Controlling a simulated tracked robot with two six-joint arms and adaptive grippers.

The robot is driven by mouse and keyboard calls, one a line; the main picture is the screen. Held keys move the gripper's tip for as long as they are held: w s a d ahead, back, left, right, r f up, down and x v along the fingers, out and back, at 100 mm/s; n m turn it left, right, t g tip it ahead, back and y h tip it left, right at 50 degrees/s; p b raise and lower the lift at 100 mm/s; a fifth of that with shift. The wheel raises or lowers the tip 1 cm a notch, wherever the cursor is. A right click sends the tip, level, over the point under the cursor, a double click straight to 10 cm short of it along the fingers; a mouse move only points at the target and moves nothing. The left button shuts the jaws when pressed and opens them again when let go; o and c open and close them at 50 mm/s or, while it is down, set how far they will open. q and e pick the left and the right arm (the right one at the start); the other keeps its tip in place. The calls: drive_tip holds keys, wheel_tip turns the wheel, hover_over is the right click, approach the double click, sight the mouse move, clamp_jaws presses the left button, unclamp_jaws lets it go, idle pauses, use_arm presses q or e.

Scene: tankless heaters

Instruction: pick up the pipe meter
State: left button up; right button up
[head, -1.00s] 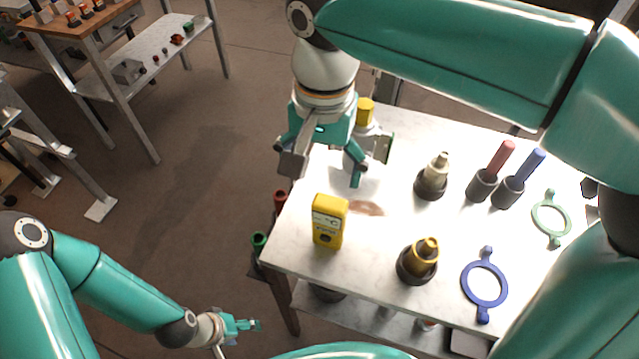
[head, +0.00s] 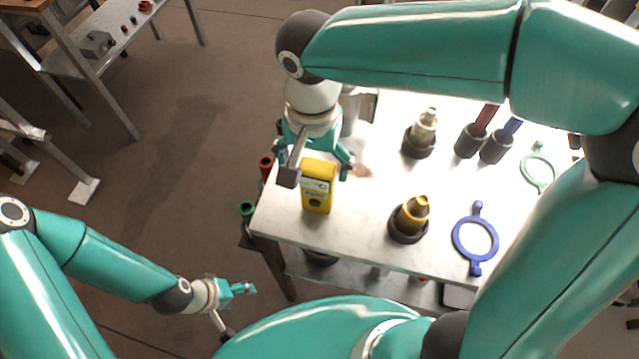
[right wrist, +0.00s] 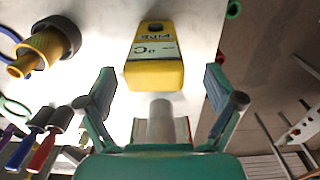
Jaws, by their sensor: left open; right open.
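The pipe meter (head: 318,188) is a yellow box with a pale label and a dark round spot. It stands upright near the left edge of the white table. My right gripper (head: 318,172) is open just behind and above it in the head view, with fingers spread to either side. In the right wrist view the meter (right wrist: 155,60) is ahead, between the open fingers of my right gripper (right wrist: 162,88) and a little beyond them. My left gripper (head: 240,289) is open and empty, low over the floor left of the table.
Brass-topped fitting (head: 411,218) and pale fitting (head: 422,135) stand in dark holders right of the meter. A blue ring (head: 475,240) and green ring (head: 539,170) lie further right. Red and green tubes (head: 247,209) are at the table's left side.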

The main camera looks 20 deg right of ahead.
sight(317, 188)
drive_tip(key=f, duration=0.3)
drive_tip(key=shift+s+d+f, duration=0.15)
drive_tip(key=shift+d+f, duration=0.15)
drive_tip(key=shift+f, duration=0.6)
drive_tip(key=c, duration=1.4)
drive_tip(key=shift+r, duration=0.1)
